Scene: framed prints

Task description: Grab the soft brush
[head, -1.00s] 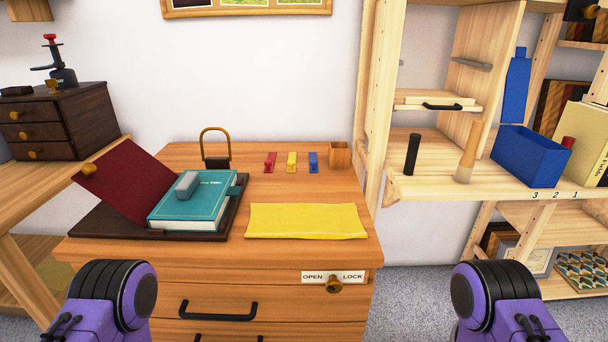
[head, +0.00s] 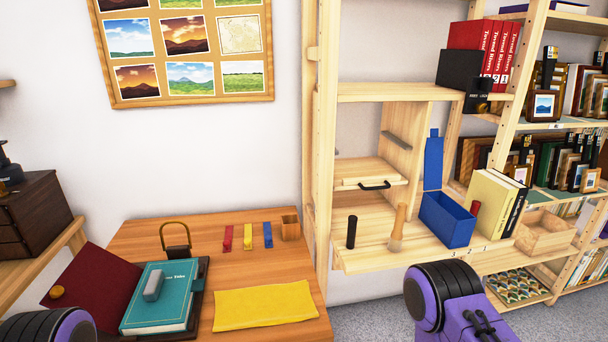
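A tan, wooden-looking upright piece (head: 397,232) with a narrow handle and wider pale foot stands on the pale wooden shelf (head: 385,262); it looks like the soft brush, though bristles are too small to make out. A black cylinder (head: 351,232) stands just left of it. Only purple and black parts of my arms show, at the bottom left and lower right. No fingers of either gripper are visible. My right arm part is below and right of the brush, apart from it.
A blue open box (head: 448,220) and cream book (head: 490,204) stand right of the brush. A small board with a black handle (head: 374,185) is behind it. The wooden desk holds a teal book (head: 158,298), yellow cloth (head: 264,306) and small coloured pieces.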

